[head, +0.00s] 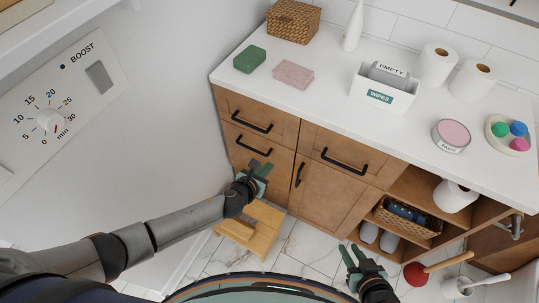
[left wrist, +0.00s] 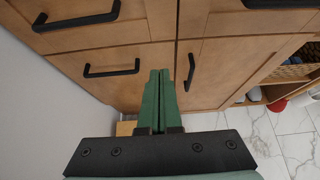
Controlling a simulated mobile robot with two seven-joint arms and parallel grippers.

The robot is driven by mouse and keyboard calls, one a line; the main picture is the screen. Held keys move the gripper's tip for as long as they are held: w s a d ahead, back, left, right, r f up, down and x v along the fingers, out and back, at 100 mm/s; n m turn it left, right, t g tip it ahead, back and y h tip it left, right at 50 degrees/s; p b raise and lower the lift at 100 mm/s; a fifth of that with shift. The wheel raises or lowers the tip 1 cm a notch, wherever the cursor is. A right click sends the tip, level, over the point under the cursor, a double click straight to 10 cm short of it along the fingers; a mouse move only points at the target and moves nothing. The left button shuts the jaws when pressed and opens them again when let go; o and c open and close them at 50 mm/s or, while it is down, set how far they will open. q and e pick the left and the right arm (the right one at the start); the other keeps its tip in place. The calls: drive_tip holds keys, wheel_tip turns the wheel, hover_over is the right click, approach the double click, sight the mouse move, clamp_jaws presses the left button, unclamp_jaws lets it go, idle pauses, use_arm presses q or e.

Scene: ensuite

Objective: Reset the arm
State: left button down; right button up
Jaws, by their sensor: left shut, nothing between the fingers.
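My left gripper (head: 262,168) is in front of the wooden cabinet, near the lower left drawer and the door. In the left wrist view its green fingers (left wrist: 158,75) are together with nothing between them. They point at the cabinet front, between a drawer handle (left wrist: 112,70) and the upright door handle (left wrist: 190,72). I cannot tell whether the tips touch the wood. My right gripper (head: 352,256) is low in the head view, above the floor before the cabinet. Its fingers look apart and empty.
The drawers and door (head: 328,188) look closed. A wooden stool (head: 250,232) stands below my left gripper. The open shelves hold a basket (head: 408,218) and slippers (head: 370,233). A plunger (head: 416,273) and a toilet brush (head: 458,287) stand at the right. A white panel with a dial (head: 45,121) is at the left.

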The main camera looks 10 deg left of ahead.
use_arm(q)
drive_tip(key=s+d+n+g, duration=0.1)
drive_tip(key=s+n, duration=1)
drive_tip(key=n, duration=0.7)
drive_tip(key=s+a+n, duration=0.5)
drive_tip(key=n, duration=0.5)
drive_tip(key=s+a+r+n+y, duration=0.1)
drive_tip(key=s+a+n, duration=0.4)
drive_tip(key=n, duration=0.5)
drive_tip(key=shift+s+r+g+y, duration=0.2)
drive_tip(key=shift+s+g+y, duration=0.1)
drive_tip(key=shift+s, duration=0.05)
